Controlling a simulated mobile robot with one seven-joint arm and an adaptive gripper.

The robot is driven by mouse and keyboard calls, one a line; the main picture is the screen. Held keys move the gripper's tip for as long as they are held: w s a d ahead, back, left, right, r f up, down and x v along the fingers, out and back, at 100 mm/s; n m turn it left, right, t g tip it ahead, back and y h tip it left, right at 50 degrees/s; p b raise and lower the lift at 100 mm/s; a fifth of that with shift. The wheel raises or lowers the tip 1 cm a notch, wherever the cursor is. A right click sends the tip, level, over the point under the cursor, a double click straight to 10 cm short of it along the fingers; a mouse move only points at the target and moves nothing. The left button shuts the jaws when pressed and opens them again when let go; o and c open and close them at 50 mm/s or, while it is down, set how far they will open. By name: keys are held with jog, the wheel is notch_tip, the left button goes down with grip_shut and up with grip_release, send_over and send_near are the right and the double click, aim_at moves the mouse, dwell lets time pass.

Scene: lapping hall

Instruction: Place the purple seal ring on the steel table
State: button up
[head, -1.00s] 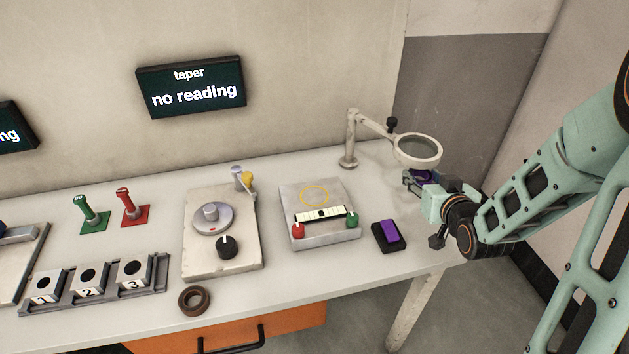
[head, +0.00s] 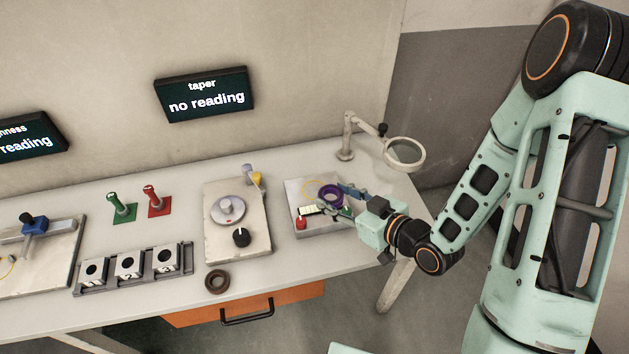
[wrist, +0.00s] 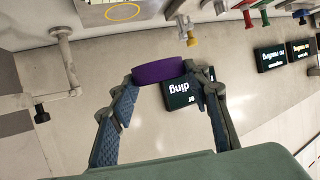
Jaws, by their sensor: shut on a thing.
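The purple seal ring (head: 331,195) is held at the tips of my gripper (head: 340,200). In the wrist view the ring (wrist: 157,71) sits between the two blue-padded fingers (wrist: 158,80). In the head view it shows over the square steel block (head: 294,190) with a yellow circle, near that circle; its height above the block is hard to tell. The wrist view shows the yellow circle (wrist: 123,13) clear of the ring.
A magnifier (head: 404,153) on a stand is behind my gripper. Left of the block is a plate with a round steel disc (head: 228,210) and black knob (head: 241,238). A brown ring (head: 217,281) lies near the front edge. Numbered blocks (head: 128,266) stand farther left.

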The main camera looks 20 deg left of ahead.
jog(key=shift+s+a, duration=0.15)
jog(key=b, duration=0.4)
jog(key=w+a+f+b, duration=0.1)
jog(key=b, duration=0.3)
jog(key=shift+w+f+b, duration=0.15)
jog(key=shift+w+b, duration=0.15)
jog(key=shift+b, duration=0.1)
jog(key=shift+w+a+b, duration=0.1)
jog(key=shift+w+b, duration=0.05)
jog(key=shift+b, duration=0.85)
jog(key=b, duration=0.5)
send_over(318, 187)
jog(key=s+d, duration=0.1)
jog(key=s, duration=0.2)
notch_tip(318, 187, down, 8)
jog(key=shift+r, duration=0.15)
jog(key=shift+w+a+f+b, duration=0.1)
jog(key=shift+w+f+b, duration=0.1)
jog(key=shift+f+b, duration=0.55)
jog(key=shift+w+a+f+b, duration=0.1)
jog(key=shift+w+f+b, duration=0.2)
jog(key=shift+f, duration=0.85)
jog(key=shift+s, duration=0.15)
